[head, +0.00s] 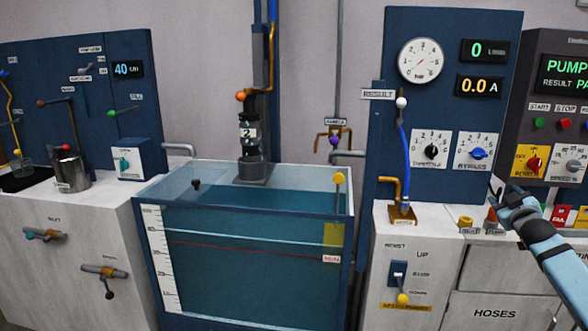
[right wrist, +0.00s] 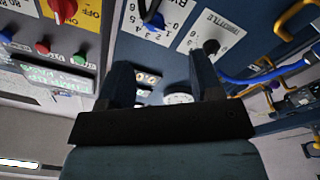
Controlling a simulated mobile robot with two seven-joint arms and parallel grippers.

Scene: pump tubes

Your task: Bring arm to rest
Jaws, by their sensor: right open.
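My right arm (head: 556,255) comes in from the lower right in the head view. Its gripper (head: 498,192) is above the right-hand cabinet top, in front of the lower right of the blue gauge panel (head: 440,110). In the right wrist view the two dark fingers (right wrist: 162,85) stand well apart with nothing between them. Behind them that view shows the panel with its throttle dial (right wrist: 211,46) and blue-knobbed dial (right wrist: 155,20). My left gripper does not show in either view.
A water tank (head: 245,250) stands in the middle with a pump (head: 250,135) above its back edge. A console (head: 560,100) with buttons and a red power knob (head: 533,163) is at the right. A hoist switch (head: 398,275) is on the cabinet front.

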